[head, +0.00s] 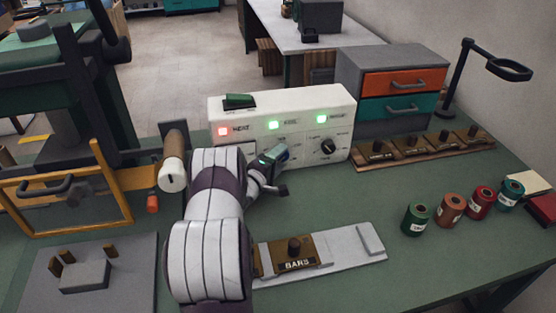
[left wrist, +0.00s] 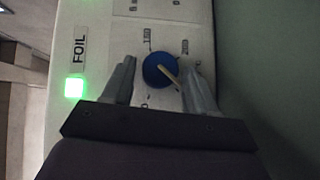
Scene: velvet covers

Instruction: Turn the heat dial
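The white control box (head: 290,104) stands on the green bench with a red light at HEAT and two green lights to its right. A blue round dial (left wrist: 160,69) with a pale pointer shows in the left wrist view, near the FOIL label and green light. Blurred scale marks surround it. My left gripper (head: 275,160) is at the box's front face and hides that dial in the head view. In the left wrist view the fingers of my left gripper (left wrist: 160,82) are apart, one on each side of the dial; I cannot tell if they touch it. My right gripper is not in view.
A black dial (head: 327,147) is right of my gripper on the box. A grey cabinet (head: 392,62) stands behind at right. A wooden rack of stamps (head: 425,148) and several foil rolls (head: 450,210) lie right. A BARS plate (head: 296,254) lies in front.

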